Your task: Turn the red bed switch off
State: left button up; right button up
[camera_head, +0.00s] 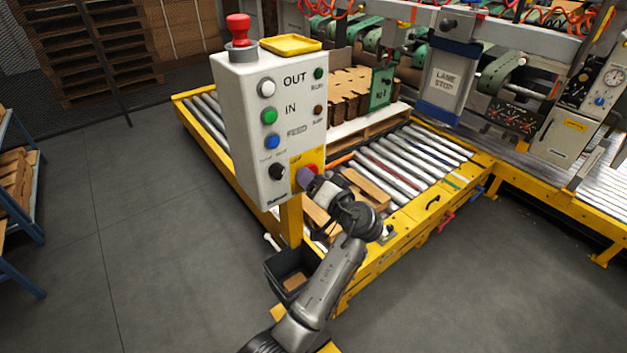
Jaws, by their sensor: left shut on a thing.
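The red bed switch (312,169) sits on a yellow plate (300,160) at the lower right of the grey control box (260,180). My left gripper (307,181) reaches it from the lower right and is shut on it. The fingers hide much of the switch, so I cannot tell which way it is turned. My right gripper is not in view.
The box also carries white, green and blue buttons, a black selector (277,172) and a red mushroom button (238,25) on top. A roller bed (430,150) with cardboard blanks (362,88) lies behind. A black bin (285,262) stands below.

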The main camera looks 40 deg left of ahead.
pick_arm(q)
jog(key=o, duration=0.9)
jog(key=p+v, duration=0.3)
jog(key=v, duration=1.1)
jog(key=shift+w, duration=0.1)
